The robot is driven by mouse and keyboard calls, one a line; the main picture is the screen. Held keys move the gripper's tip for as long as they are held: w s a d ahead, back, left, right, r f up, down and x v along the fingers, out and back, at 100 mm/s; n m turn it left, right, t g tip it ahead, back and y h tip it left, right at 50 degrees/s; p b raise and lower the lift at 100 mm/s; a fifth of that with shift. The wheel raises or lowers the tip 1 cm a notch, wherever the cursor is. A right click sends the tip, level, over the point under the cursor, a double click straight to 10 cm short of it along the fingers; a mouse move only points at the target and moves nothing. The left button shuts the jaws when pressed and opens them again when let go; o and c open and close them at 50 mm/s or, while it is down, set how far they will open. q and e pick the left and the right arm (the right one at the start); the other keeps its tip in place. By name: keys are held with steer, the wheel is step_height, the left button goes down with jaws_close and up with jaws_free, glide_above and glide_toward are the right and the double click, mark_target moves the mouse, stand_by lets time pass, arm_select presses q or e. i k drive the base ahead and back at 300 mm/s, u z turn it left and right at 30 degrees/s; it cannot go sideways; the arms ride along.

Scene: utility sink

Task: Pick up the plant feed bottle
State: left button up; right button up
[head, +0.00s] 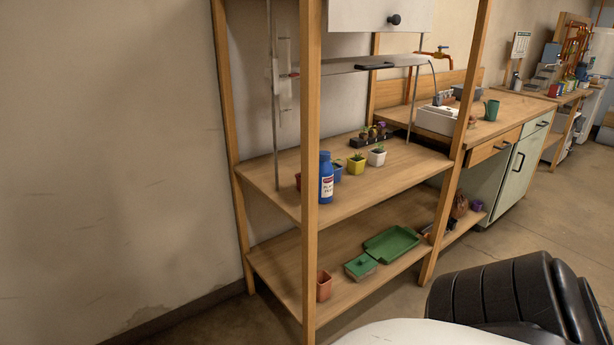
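A blue bottle (326,178) with a white and red label stands upright on the middle shelf (400,172) of a wooden rack, close behind the front left post. It looks like the plant feed bottle, though the label is too small to read fully. The post stands just to its left in the picture. Neither of my grippers is in view. Nothing is seen touching the bottle.
Small pots, including a yellow pot (356,163) and a white pot (376,156), stand right of the bottle. The lower shelf holds a green tray (391,244) and a terracotta pot (323,285). A workbench with a sink (437,120) stands beyond. Floor shows in front at right.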

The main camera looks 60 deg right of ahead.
mark_target(325, 174)
steer(key=z, duration=0.65)
steer(key=i, duration=0.85)
steer(key=z, duration=0.85)
